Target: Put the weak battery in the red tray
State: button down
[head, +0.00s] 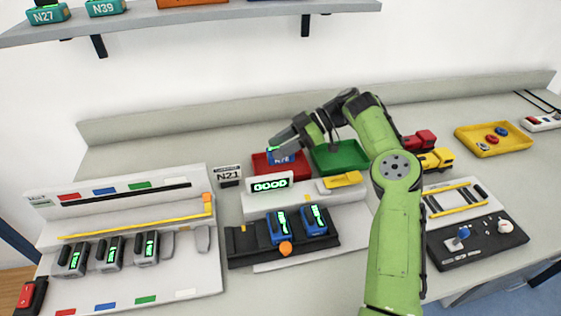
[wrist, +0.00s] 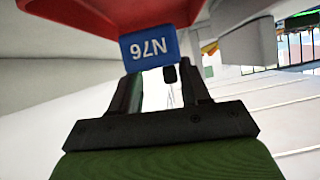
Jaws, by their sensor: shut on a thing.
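My gripper (head: 284,146) is shut on a blue battery labelled N76 (head: 281,157). In the wrist view the battery (wrist: 148,48) sits at the tips of my fingers (wrist: 155,80), its label upside down. The red tray (head: 262,168) lies at the back of the bench; the battery is over or within it in the head view. The tray also fills the upper left of the wrist view (wrist: 80,12). I cannot tell whether the battery touches the tray floor. The battery's charge display is not visible.
A green tray (head: 342,170) adjoins on the right. A left rack (head: 190,278) holds three grey units. A shelf (head: 230,10) hangs above.

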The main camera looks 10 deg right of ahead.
jog(key=shift+f+b, duration=0.4)
jog(key=shift+f, duration=1.6)
jog(key=shift+f, duration=0.15)
jog(key=c, duration=0.5)
grip_release()
